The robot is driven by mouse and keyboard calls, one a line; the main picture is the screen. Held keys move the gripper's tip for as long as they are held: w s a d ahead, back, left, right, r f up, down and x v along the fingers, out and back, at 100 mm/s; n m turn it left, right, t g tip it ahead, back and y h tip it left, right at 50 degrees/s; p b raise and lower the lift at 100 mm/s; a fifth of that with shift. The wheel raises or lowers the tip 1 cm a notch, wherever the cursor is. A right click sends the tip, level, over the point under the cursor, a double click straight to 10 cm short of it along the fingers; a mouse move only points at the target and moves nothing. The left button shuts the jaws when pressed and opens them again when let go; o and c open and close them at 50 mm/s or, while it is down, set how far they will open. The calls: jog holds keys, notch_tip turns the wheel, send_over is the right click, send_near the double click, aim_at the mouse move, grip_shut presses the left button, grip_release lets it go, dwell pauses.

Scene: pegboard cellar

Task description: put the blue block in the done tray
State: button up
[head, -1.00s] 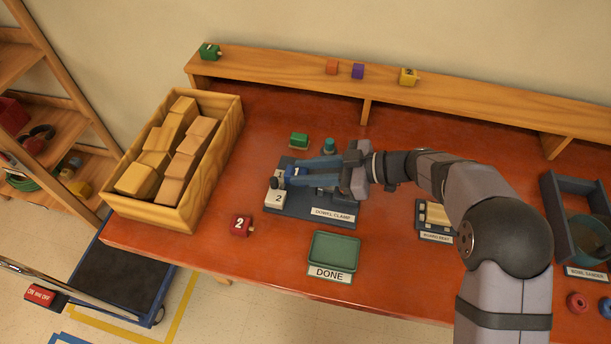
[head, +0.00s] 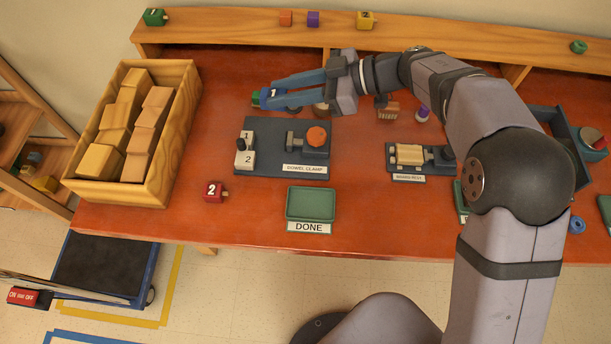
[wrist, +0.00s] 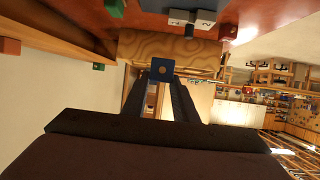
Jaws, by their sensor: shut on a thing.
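The blue block (head: 268,97), with a white 1 on it, is held between the blue fingers of my gripper (head: 284,94). The gripper is shut on it, beyond the back edge of the dowel clamp in the head view. In the wrist view the blue block (wrist: 162,70) sits between the fingertips, showing a face with a round hole. The green done tray (head: 310,219) lies empty near the table's front edge, with its DONE label in front. My gripper is behind and left of the tray, apart from it.
The dowel clamp (head: 262,168), with an orange knob, lies between gripper and tray. A red block (head: 214,192) marked 2 is left of the tray. A green block (head: 255,99) shows partly behind the blue one. A wooden crate (head: 187,120) of blocks stands left.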

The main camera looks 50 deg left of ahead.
jog(key=w+d+r, duration=0.2)
jog(key=w+r, duration=0.1)
send_over(319, 205)
notch_tip(319, 205, down, 5)
jog(key=shift+n+g, duration=0.3)
jog(key=shift+f, duration=5.2)
jog(key=o, duration=1.1)
jog(key=shift+f, duration=0.1)
